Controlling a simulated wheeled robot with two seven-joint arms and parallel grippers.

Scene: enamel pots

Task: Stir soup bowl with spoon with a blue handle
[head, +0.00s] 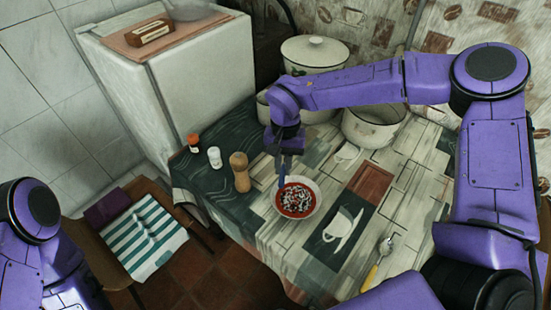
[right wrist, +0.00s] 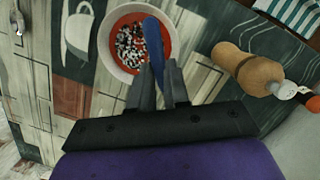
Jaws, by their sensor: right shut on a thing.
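The soup bowl (head: 298,202) is white with red soup and dark and pale bits, near the table's front edge. It also shows in the right wrist view (right wrist: 122,36). My right gripper (head: 288,150) is above and just behind the bowl, shut on the spoon with a blue handle (head: 281,180). In the right wrist view the blue handle (right wrist: 153,36) runs from between the fingers (right wrist: 160,86) out over the bowl. The spoon's lower end is at the bowl's left back side; I cannot tell how deep it sits in the soup. My left gripper is out of view.
A wooden mill (head: 240,172), a white shaker (head: 214,157) and a small bottle (head: 193,143) stand left of the bowl. Enamel pots (head: 374,130) stand at the back. A spoon with a yellow handle (head: 371,277) lies at the right front. The table between is fairly clear.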

